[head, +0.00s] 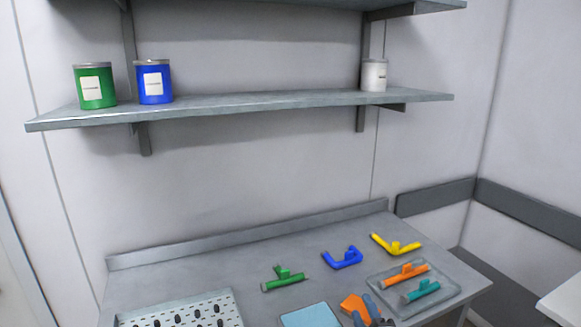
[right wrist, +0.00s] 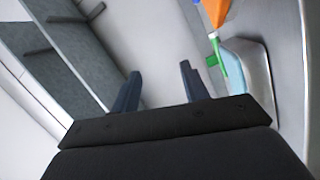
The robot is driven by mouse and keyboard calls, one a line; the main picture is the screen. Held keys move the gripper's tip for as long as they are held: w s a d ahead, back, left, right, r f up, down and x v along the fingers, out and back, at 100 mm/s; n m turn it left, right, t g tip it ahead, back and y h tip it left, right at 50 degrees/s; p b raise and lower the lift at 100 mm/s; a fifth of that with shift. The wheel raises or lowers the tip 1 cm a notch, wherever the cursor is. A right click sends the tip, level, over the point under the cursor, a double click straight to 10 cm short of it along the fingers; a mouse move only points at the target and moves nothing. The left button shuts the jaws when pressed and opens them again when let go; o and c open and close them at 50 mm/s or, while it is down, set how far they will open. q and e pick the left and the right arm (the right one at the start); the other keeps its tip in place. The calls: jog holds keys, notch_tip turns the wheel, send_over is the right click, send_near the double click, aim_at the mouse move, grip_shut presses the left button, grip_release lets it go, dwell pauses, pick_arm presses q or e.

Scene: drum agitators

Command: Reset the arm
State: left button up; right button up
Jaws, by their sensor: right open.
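My right gripper (head: 364,309) shows at the bottom edge of the head view, its dark fingers above the front of the grey table (head: 215,268). In the right wrist view the two fingers of this gripper (right wrist: 160,76) stand well apart with nothing between them. An orange flat piece (head: 350,302) lies right beside the fingers in the head view, partly hidden by them. My left gripper is not in view.
A clear tray (head: 452,297) holds an orange agitator (head: 405,274) and a teal one (head: 421,291). Green (head: 284,279), blue (head: 343,258) and yellow (head: 396,245) agitators lie behind. A pegged rack (head: 226,300) stands left. Green, blue and white cans stand on the shelf (head: 260,103).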

jog(key=s+d+f+m+g+h, duration=0.1)
jog(key=s+d+f+m+g, duration=0.1)
jog(key=s+f+m+g, duration=0.85)
jog(key=s+d+f+m+g+h, duration=0.2)
jog(key=s+f+m+g, duration=0.25)
jog(key=s+f, duration=1.05)
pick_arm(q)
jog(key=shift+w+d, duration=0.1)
pick_arm(e)
jog(key=s+a+f, duration=0.1)
jog(key=s+f, duration=0.2)
jog(key=f, duration=0.9)
jog(key=s+a+f+g, duration=0.1)
jog(key=s+f, duration=0.2)
jog(key=f, duration=0.9)
jog(key=s+a+f+g, duration=0.1)
jog(key=s+f, duration=0.2)
jog(key=f, duration=0.9)
jog(key=shift+a+f+n+y, duration=0.2)
jog(key=shift+f+n+y, duration=0.1)
jog(key=shift+n, duration=0.1)
